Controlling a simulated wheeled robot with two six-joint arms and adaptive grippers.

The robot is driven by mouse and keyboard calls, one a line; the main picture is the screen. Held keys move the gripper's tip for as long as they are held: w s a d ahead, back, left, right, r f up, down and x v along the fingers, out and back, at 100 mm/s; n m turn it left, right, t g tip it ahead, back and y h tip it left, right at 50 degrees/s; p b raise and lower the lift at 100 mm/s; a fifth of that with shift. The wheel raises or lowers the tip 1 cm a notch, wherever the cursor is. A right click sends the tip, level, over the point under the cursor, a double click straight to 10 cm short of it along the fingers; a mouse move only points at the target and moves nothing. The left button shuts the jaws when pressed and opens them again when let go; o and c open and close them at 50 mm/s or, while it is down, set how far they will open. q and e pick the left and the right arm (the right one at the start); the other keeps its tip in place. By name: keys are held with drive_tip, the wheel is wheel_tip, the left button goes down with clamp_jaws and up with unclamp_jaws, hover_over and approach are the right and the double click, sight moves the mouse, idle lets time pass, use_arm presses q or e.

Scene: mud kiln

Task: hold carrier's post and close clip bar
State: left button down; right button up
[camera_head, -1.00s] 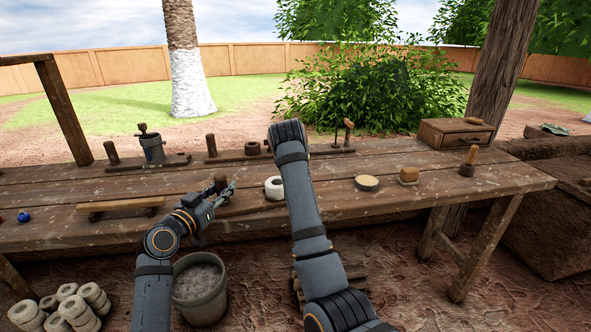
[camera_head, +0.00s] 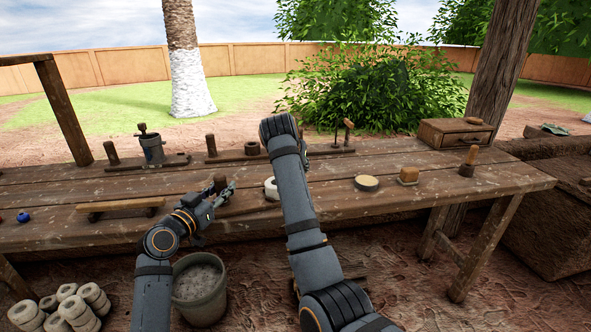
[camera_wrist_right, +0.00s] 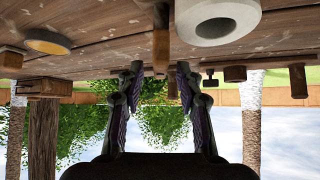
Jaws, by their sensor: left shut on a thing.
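The carrier (camera_head: 238,209) lies on the near part of the bench, a low brown bar with a brown post (camera_head: 220,178) at its left end. My left gripper (camera_head: 228,188) is shut on this post. A white ring (camera_head: 271,189) sits on the carrier, partly behind my right arm; it shows large in the upside-down right wrist view (camera_wrist_right: 218,22). That view also shows a wooden upright (camera_wrist_right: 160,42) beside the ring, perhaps the clip bar. My right gripper (camera_wrist_right: 157,88) is open, fingers apart, with nothing held.
Another carrier with a post (camera_head: 211,146) and dark ring (camera_head: 252,148) stands behind.

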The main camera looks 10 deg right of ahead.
wheel_tip(320, 180, up, 9)
drive_tip(key=shift+f, duration=0.1)
